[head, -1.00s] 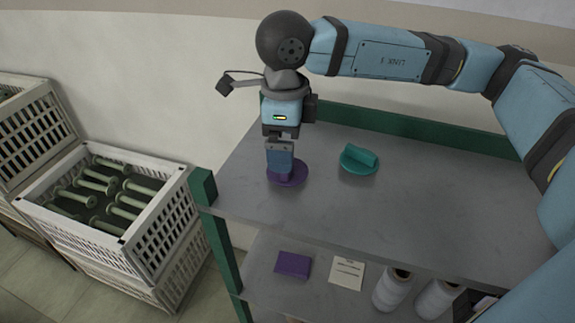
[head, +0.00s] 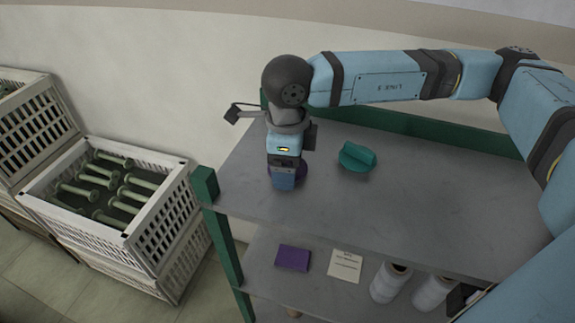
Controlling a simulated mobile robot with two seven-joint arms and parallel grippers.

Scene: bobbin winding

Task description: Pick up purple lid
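The purple lid (head: 302,172) is on the grey upper shelf near its left end. Only a small part of it shows, at the right side of my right gripper, which hides the rest. My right gripper (head: 283,187) points down at the lid, in front of it in this view. Its fingertips are too hidden to tell whether they are open or shut on the lid's handle. My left gripper is not in view.
A teal lid (head: 356,161) with a raised handle lies to the right on the same shelf (head: 420,205). A purple box (head: 293,258), a note card (head: 345,266) and white spools (head: 389,283) are on the lower shelf. A white crate (head: 165,222) of green bobbins stands left.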

